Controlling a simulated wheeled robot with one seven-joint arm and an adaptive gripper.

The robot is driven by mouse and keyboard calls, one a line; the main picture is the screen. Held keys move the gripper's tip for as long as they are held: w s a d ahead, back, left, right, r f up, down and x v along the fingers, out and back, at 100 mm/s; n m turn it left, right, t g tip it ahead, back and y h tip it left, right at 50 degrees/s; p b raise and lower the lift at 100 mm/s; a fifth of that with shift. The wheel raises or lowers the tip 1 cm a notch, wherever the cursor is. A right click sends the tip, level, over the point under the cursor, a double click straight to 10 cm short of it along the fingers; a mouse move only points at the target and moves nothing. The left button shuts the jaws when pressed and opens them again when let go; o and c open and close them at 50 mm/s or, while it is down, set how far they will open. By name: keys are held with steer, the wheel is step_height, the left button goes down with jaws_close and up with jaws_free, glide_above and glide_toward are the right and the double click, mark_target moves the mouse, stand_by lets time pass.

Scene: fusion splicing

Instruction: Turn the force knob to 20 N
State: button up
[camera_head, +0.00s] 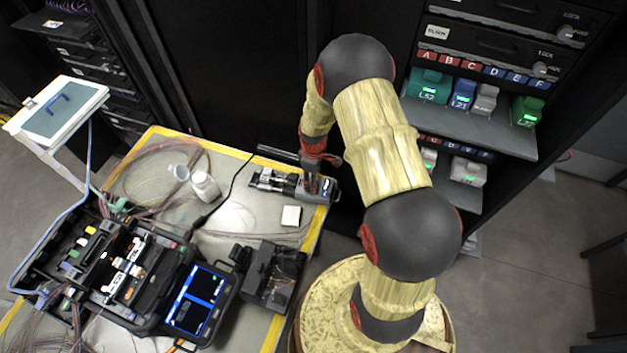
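A grey device with a black mechanism (272,180) and a small lit display sits at the far right corner of the work table. My gripper (313,178) points down at the right part of this device, with its fingertips at or just above its top. The force knob cannot be made out; my gripper or wrist may hide it. The fingers are too small and dark to tell whether they are open or shut, or whether they touch the device.
The table (232,222) has yellow edge tape. It bears a fusion splicer with a screen (196,300), a black open box (273,277), a white block (291,216), a white bottle (205,187) and loose fibres. A rack (480,130) with coloured modules stands at right.

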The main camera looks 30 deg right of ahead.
jaws_close()
stand_by(0.6)
steer(key=m, duration=0.6)
steer(key=shift+m+b, duration=0.3)
steer(key=m, duration=0.5)
steer(key=shift+m, duration=0.4)
steer(key=shift+o, duration=0.7)
jaws_free()
steer(key=shift+r, duration=0.1)
